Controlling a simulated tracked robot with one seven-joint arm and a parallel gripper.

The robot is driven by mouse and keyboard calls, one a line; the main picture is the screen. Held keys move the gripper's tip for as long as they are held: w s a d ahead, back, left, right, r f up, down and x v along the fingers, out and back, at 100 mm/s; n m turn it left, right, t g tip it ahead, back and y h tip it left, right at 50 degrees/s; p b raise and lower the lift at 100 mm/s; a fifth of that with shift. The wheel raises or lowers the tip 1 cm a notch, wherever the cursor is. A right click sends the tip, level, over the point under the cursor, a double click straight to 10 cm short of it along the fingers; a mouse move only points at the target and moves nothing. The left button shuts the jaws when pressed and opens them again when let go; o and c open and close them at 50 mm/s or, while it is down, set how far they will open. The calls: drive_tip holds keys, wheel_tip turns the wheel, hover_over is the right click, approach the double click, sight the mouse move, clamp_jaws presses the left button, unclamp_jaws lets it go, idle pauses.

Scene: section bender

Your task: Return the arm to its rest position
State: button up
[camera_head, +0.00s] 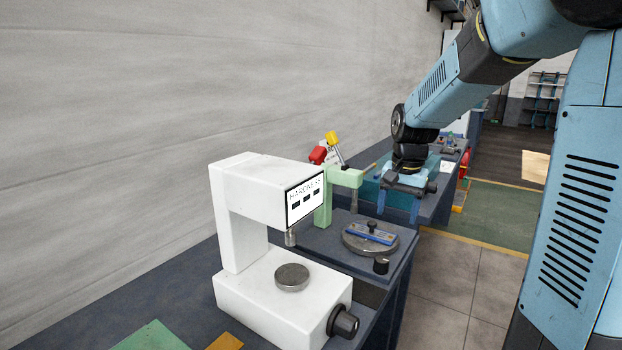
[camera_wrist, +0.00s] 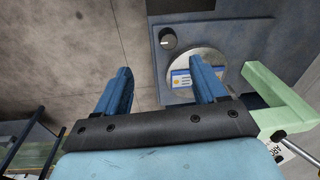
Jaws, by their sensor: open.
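My gripper (camera_head: 398,214) hangs fingers-down at the end of my bent arm, just beyond and above the round metal plate (camera_head: 387,248) of the green-armed bench device. In the wrist view my gripper (camera_wrist: 158,82) has its two blue fingers wide apart, with bare floor and the bench edge between them. It is open and holds nothing. A small blue piece with a pale label (camera_head: 370,233) lies on the round plate. In the wrist view this piece (camera_wrist: 181,78) shows beside the right finger, which partly hides the plate.
A white hardness tester (camera_head: 240,220) stands nearer on the bench. In the wrist view the green arm (camera_wrist: 275,85) is close right. Open tiled floor (camera_head: 450,268) lies right of the bench.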

drive_tip(key=s+r+n+t, duration=0.2)
drive_tip(key=s+r+n, duration=0.1)
drive_tip(key=s, duration=0.8)
drive_tip(key=s+r+n+t, duration=0.2)
drive_tip(key=s+r, duration=0.2)
drive_tip(key=s, duration=0.8)
drive_tip(key=shift+d+r+n, duration=0.15)
drive_tip(key=shift+r+n, duration=0.2)
drive_tip(key=shift+n, duration=0.05)
